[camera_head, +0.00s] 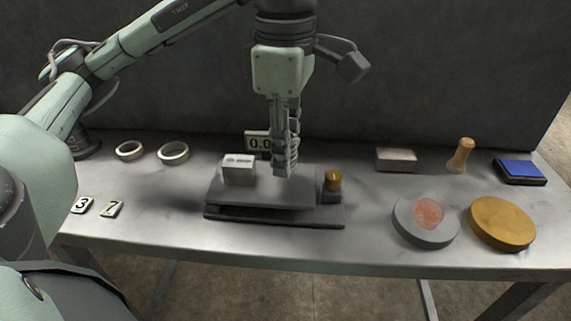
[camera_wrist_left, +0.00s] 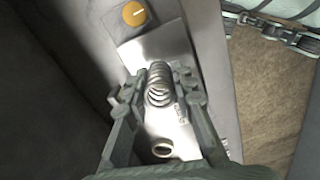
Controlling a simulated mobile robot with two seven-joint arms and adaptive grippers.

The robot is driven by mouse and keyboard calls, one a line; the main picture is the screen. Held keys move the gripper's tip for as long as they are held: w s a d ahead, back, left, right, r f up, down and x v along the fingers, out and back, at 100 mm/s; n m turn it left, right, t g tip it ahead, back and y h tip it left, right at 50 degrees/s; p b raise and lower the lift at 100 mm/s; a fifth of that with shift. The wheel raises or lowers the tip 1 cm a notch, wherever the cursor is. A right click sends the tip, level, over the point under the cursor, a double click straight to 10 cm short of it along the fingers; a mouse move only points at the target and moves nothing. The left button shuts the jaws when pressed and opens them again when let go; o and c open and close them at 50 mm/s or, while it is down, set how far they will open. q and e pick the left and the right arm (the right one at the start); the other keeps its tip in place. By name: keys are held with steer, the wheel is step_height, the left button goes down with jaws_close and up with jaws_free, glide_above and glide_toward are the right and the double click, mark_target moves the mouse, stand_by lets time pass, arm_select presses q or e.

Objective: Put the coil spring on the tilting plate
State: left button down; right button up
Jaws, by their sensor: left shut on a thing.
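The coil spring (camera_wrist_left: 159,90) is a small metal coil between the fingers of my left gripper (camera_wrist_left: 160,80) in the left wrist view. In the head view my left gripper (camera_head: 284,168) points down over the right half of a flat grey plate (camera_head: 262,193), which looks like the tilting plate. The gripper is shut on the spring; its fingers hide most of the spring there. I cannot tell whether the spring touches the plate. The plate lies over a dark base (camera_head: 270,218). My right gripper is not in view.
A pale block (camera_head: 238,171) stands at the plate's left, a brass knob (camera_head: 333,180) at its right and a display (camera_head: 257,142) behind. Two rings (camera_head: 173,153) and number tags (camera_head: 112,209) lie left. A grey disc (camera_head: 405,224) and brass disc (camera_head: 503,223) lie right.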

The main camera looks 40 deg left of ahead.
arm_select(q)
steer(key=shift+f, duration=1.1)
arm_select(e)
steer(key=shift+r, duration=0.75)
arm_select(q)
steer(key=shift+f, duration=0.1)
steer(key=shift+b, duration=0.3)
steer(key=c, duration=1.3)
jaws_free()
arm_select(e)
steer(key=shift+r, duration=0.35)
arm_select(q)
step_height(320, 180, up, 8)
steer(key=p, duration=0.3)
step_height(320, 180, up, 4)
steer(key=shift+f+p, duration=0.1)
steer(key=shift+p, duration=0.65)
steer(key=shift+r, duration=0.2)
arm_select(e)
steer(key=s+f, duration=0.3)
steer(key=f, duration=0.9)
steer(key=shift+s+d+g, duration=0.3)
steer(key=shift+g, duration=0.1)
